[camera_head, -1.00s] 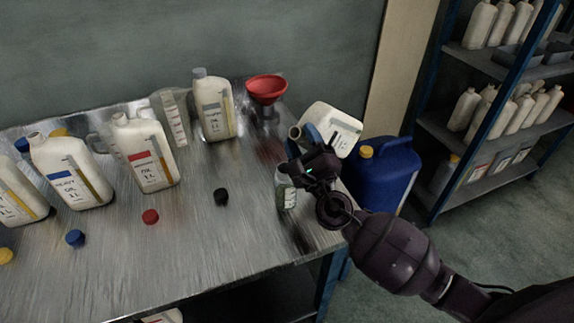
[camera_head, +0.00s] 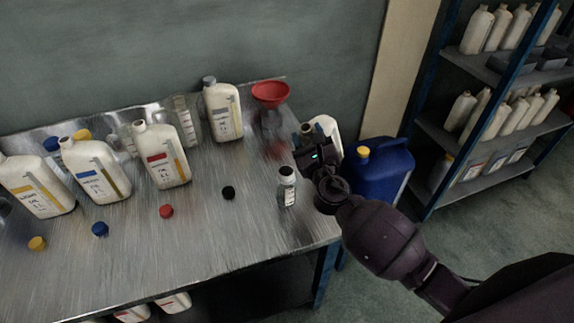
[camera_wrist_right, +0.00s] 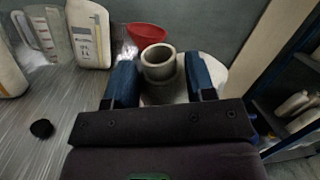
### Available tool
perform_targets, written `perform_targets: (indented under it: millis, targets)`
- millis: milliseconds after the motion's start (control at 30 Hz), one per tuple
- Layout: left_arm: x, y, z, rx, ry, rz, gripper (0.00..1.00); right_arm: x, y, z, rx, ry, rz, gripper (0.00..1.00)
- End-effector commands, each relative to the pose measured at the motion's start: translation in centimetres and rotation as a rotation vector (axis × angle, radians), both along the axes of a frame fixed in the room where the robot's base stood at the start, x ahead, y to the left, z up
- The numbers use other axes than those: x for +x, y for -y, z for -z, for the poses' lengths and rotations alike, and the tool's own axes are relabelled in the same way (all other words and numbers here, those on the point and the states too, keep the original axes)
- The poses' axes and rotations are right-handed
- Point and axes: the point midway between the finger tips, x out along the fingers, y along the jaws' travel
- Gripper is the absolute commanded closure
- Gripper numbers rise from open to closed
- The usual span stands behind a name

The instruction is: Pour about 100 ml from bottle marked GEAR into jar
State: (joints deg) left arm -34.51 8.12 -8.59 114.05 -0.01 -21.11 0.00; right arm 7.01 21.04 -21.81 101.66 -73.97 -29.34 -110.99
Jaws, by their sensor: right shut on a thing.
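My right gripper (camera_head: 312,150) is shut on a white bottle (camera_head: 329,127). The bottle is held above the table's right end, behind the jar, and my gripper hides much of it. Its open neck shows between the blue fingers of my right gripper (camera_wrist_right: 160,78) in the right wrist view, with the held bottle's neck (camera_wrist_right: 158,63) uncapped. I cannot read its label. The small clear jar (camera_head: 287,190) stands upright on the table near the right edge, with a pale label and a dark opening. Its liquid level is too small to tell. My left gripper is not in view.
Open white bottles, including one with a red label (camera_head: 165,165) and one with a blue label (camera_head: 97,178), stand at left. A grey-capped bottle (camera_head: 222,112), measuring jug (camera_head: 187,118) and red funnel (camera_head: 270,93) are behind. Loose caps, including a black cap (camera_head: 228,193), lie in front.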

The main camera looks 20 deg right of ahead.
Motion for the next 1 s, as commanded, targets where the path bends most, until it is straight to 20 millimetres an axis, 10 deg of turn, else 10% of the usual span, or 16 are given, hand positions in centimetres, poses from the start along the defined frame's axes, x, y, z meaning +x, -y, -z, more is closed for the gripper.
perform_targets:
  millis: [400,1000]
  targets:
    - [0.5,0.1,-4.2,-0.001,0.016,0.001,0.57,0.6,1.4,-1.4,0.164,-0.074,-0.015,1.0]
    - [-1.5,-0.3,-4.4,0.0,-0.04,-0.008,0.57,1.1,2.9,-1.4,0.372,-0.16,-0.032,1.0]
